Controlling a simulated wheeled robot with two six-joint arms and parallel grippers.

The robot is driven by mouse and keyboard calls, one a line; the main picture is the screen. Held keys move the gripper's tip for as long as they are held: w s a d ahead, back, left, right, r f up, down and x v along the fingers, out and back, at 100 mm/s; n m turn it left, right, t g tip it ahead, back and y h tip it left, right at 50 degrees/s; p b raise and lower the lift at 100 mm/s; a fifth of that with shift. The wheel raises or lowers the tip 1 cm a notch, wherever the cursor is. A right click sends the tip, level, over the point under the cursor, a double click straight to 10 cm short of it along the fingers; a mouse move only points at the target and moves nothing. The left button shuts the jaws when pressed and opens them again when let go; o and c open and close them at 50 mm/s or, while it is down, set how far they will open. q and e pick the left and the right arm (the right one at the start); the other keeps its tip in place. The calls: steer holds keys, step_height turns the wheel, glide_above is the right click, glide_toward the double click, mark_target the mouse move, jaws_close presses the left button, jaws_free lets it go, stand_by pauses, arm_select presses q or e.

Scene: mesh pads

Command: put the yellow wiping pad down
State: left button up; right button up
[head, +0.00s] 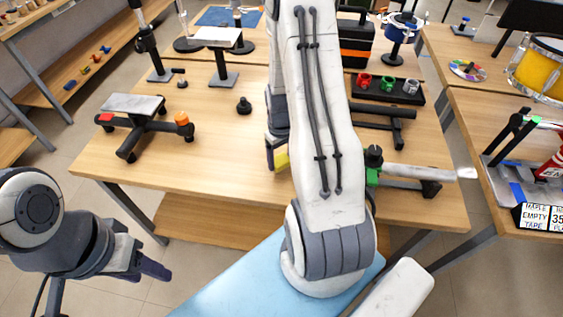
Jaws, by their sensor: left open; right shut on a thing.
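The yellow wiping pad (281,160) shows as a small yellow patch beside my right arm, over the front part of the wooden table. My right gripper (274,150) is shut on it, and my forearm hides most of the gripper and pad. I cannot tell whether the pad touches the tabletop. My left gripper (153,268) is open and empty at the lower left, in front of the table and away from the pad.
The wooden table (205,150) has free room left of the pad. A black stand with a grey plate (133,103) is at its left. A black knob (243,105) stands behind the pad. A clamp-like black fixture (400,178) lies at the right, with a tray of coloured cups (395,92) behind.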

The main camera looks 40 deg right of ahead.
mark_target(281, 160)
steer(key=shift+f, duration=1.3)
steer(key=shift+f, duration=0.2)
steer(key=o, duration=1.4)
steer(key=shift+r, duration=0.1)
